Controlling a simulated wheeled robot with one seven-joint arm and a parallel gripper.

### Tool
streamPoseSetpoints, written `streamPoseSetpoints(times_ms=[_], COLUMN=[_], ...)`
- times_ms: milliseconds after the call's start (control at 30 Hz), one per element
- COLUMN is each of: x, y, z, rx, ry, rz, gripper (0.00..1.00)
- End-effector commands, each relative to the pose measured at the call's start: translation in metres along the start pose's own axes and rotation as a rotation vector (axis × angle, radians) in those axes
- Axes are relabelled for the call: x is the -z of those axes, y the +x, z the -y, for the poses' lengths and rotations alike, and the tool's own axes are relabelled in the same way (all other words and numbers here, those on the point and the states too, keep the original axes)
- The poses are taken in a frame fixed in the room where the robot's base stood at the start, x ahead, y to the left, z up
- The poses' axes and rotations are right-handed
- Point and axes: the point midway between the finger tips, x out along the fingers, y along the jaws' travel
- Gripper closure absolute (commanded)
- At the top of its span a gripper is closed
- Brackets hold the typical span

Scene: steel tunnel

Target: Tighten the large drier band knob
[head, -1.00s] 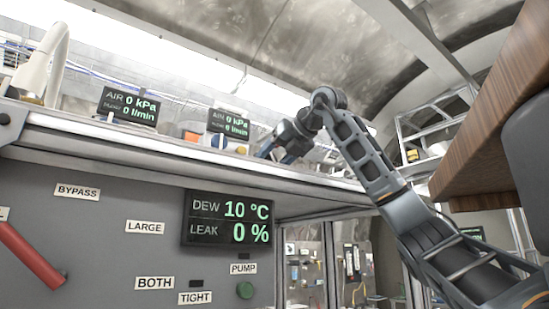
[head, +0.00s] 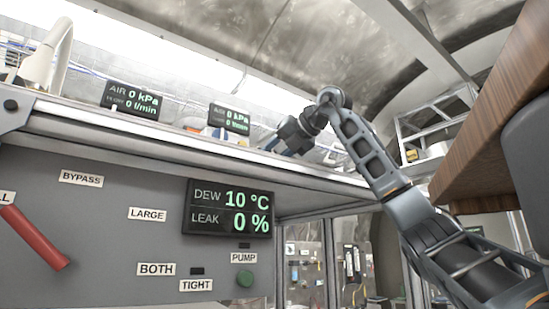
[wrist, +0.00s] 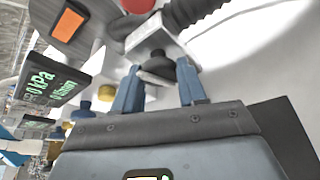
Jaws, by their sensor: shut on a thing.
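In the wrist view, my gripper (wrist: 159,78) has its two blue fingers on either side of a dark knob (wrist: 157,66). The knob sits under a pale bracket beside a black ribbed hose, and its far side is hidden. The fingers are shut on it. I cannot read any label that names this knob. In the head view, my gripper (head: 268,146) reaches over the bench top from the right, and its fingertips and the knob are hidden behind the bench edge. A LARGE label (head: 147,214) is on the front panel.
The bench edge (head: 190,157) runs below my gripper. Two AIR displays (head: 131,99) stand on the bench. The panel display (head: 231,208) reads DEW 10 °C, LEAK 0 %. A red lever (head: 35,238) is at left, a green button (head: 245,279) lower centre, a wooden surface (head: 490,110) at right.

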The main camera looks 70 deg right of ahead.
Motion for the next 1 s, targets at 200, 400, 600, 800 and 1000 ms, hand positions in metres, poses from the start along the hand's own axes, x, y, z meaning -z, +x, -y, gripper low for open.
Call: streamPoseSetpoints(times_ms=[200,400,600,800,1000], x=[0.0,0.0,0.0,0.0,0.001], y=[0.0,0.0,0.0,-0.003,-0.029], z=[0.0,0.0,0.0,0.0,0.001], rx=[0.001,0.001,0.001,0.001,0.003], ry=[0.003,0.002,0.001,0.0,-0.002], rz=[-0.001,-0.001,-0.001,-0.001,0.001], gripper=[0.89,0.44,0.33,0.33,0.33])
